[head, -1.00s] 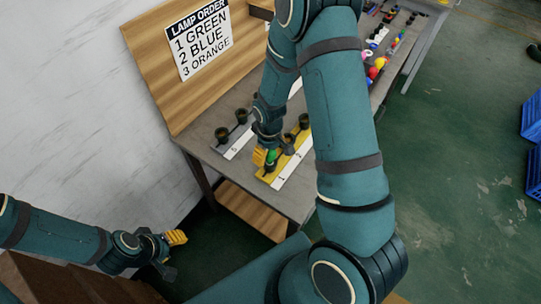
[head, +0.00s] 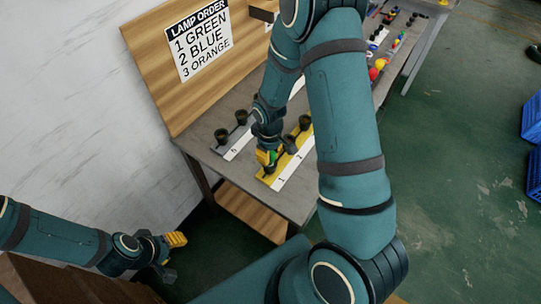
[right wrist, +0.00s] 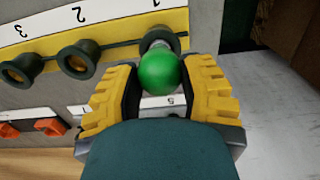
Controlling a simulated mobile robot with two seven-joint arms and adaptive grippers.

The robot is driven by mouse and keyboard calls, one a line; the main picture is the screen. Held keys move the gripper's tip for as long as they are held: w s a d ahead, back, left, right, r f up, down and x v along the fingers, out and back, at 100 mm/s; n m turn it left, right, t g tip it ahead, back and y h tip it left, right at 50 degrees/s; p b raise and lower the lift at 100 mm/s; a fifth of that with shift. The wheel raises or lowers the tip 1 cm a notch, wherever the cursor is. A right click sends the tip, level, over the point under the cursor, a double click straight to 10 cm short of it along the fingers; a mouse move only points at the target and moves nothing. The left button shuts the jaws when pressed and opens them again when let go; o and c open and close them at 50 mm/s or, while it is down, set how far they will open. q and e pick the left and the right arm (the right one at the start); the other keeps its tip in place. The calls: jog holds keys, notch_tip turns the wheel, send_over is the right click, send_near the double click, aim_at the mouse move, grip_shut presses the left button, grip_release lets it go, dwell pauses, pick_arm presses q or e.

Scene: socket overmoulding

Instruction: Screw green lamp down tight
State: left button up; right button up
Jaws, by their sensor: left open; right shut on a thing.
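The green lamp (right wrist: 160,72) sits at the mouth of the end socket (right wrist: 158,40), beside the number 1 on the yellow strip, in the right wrist view. My right gripper (right wrist: 160,80) has its yellow-padded fingers on both sides of the lamp and is shut on it. In the head view my right gripper (head: 267,158) is at the near end of the yellow strip (head: 268,180), and the lamp is mostly hidden there. How deep the lamp sits in the socket cannot be told. My left gripper (head: 174,252) is open and empty, low at the left, away from the table.
Empty sockets 2 (right wrist: 78,60) and 3 (right wrist: 20,68) stand along the same strip. Another strip with dark sockets (head: 221,135) lies to its left. A lamp order sign (head: 202,42) is on the wooden back board. Coloured parts (head: 375,72) lie at the table's far end.

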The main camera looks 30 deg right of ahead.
jog(key=shift+f+m+b, duration=0.1)
jog(key=shift+m+b, duration=0.25)
jog(key=shift+m, duration=0.65)
jog(key=m, duration=0.2)
jog(key=shift+m, duration=0.3)
jog(key=shift+m, duration=0.8)
jog(key=o, duration=1)
notch_tip(320, 180, up, 12)
jog(key=shift+r, duration=0.1)
